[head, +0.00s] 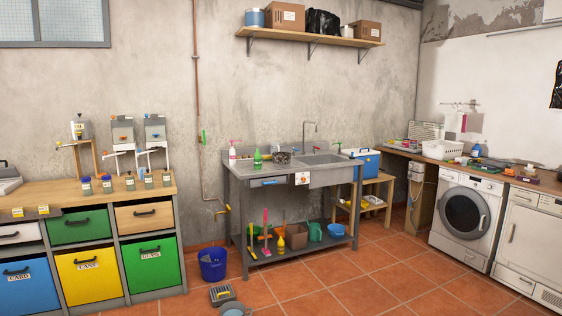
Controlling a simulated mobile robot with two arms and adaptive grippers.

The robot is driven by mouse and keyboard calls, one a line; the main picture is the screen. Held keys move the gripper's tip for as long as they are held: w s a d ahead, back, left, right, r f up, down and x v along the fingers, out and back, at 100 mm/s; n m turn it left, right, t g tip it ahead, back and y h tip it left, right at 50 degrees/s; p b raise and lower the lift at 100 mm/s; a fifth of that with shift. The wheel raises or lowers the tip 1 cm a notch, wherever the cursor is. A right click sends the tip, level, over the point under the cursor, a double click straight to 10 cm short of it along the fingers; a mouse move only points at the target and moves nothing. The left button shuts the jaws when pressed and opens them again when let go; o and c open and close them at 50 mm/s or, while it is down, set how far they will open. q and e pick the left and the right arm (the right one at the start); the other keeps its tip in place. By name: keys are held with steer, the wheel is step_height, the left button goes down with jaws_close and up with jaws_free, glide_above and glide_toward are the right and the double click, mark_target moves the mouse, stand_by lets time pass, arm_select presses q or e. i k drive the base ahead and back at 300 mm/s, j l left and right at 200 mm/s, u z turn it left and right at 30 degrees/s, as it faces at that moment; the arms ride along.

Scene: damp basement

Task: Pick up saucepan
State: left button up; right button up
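Neither of my grippers is in view.
A grey tray-like box (222,295) and a blue bucket (213,264) stand on the floor near the vessel. Behind are a metal sink unit (322,176) and, at left, a cabinet with coloured bins (88,276). A washing machine (465,215) is at right. The tiled floor (370,275) at centre right is clear.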

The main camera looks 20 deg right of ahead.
mark_target(279, 157)
steer(key=i+l+z, duration=0.4)
steer(key=i+z, duration=0.35)
steer(key=i, duration=0.15)
steer(key=i+z, duration=0.4)
steer(key=i+l, duration=0.05)
steer(key=i, duration=0.05)
